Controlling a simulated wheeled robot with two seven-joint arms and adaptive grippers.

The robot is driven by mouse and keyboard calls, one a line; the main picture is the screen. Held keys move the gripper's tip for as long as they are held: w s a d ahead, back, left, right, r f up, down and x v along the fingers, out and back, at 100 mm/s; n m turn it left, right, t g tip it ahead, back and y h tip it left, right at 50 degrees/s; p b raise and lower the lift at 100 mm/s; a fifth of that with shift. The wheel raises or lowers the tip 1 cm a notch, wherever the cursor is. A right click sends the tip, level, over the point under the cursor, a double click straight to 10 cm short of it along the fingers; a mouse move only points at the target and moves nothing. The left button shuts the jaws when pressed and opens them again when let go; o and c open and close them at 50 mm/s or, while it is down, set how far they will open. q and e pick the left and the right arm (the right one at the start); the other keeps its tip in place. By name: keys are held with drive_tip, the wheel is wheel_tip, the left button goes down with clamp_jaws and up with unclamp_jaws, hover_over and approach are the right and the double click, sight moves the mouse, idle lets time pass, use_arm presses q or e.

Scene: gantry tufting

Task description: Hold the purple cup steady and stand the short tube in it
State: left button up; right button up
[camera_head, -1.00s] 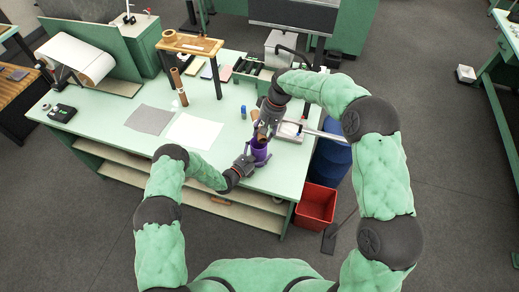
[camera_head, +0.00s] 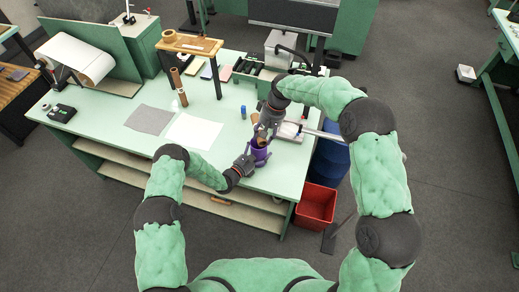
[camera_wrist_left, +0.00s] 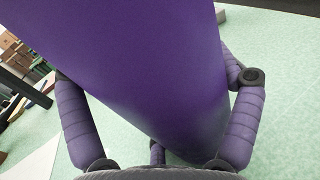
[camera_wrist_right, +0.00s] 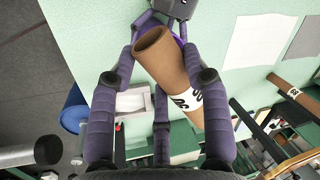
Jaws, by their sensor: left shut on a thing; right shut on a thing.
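The purple cup (camera_head: 260,154) stands near the front right of the green table and fills much of the left wrist view (camera_wrist_left: 140,60). My left gripper (camera_head: 250,160) is shut around its side, with fingers on both sides of it. The short tube (camera_wrist_right: 175,72) is brown cardboard with a white label bearing black marks. My right gripper (camera_wrist_right: 160,65) is shut on it. In the head view the tube (camera_head: 261,142) is at the cup's mouth, partly hidden by the right gripper. I cannot tell how far it is inside. A little purple shows behind the tube in the right wrist view.
A small blue item (camera_head: 243,112) stands left of the right gripper. White (camera_head: 193,131) and grey (camera_head: 149,119) sheets lie flat to the left. A small scale-like tray (camera_head: 289,130) is close on the right. A red bin (camera_head: 315,205) stands on the floor beyond the right edge.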

wheel_tip(320, 180, down, 7)
drive_tip(key=o, duration=1.1)
drive_tip(key=v, duration=1.2)
use_arm(q)
drive_tip(key=o, duration=0.9)
drive_tip(key=shift+a, duration=0.1)
